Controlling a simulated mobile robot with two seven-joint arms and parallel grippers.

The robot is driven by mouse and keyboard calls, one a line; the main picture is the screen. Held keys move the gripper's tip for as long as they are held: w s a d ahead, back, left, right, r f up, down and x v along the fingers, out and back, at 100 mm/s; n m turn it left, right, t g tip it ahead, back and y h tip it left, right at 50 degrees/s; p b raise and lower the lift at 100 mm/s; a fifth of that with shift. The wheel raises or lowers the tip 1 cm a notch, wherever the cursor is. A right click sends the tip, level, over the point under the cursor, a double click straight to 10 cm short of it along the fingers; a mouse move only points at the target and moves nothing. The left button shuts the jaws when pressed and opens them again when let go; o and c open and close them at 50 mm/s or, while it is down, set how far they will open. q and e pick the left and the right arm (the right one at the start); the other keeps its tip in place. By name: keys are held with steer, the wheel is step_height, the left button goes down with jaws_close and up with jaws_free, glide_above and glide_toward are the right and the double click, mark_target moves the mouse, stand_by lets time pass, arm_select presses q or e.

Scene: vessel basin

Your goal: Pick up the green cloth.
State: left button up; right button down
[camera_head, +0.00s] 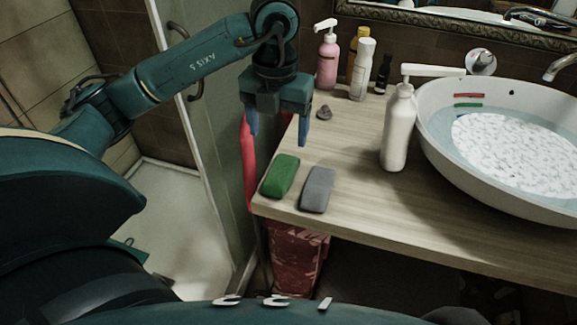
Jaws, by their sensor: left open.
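The green cloth (280,175) looks like a thick rounded block and lies flat on the wooden counter, near its front left corner. A similar grey block (317,190) lies just to its right, with a narrow gap between them. My left gripper (278,137) points down, above and behind the green cloth in the picture, with its two blue fingers spread and nothing between them. It appears apart from the cloth. My right gripper is out of view.
A white pump bottle (398,125) and a white basin (440,145) holding foamy water stand to the right. Pink (327,60), yellow and white bottles stand at the back. A small dark object (324,112) lies behind. A red item (248,160) hangs at the counter's left edge.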

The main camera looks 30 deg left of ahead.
mark_target(279, 174)
arm_select(q)
steer(key=f, duration=0.8)
steer(key=f+p, duration=0.1)
steer(key=f, duration=0.3)
steer(key=shift+s+d, duration=0.1)
steer(key=shift+s, duration=0.15)
steer(key=shift+c, duration=0.3)
steer(key=c, duration=1)
step_height(279, 174, up, 10)
steer(key=o, duration=0.4)
steer(key=c, duration=0.3)
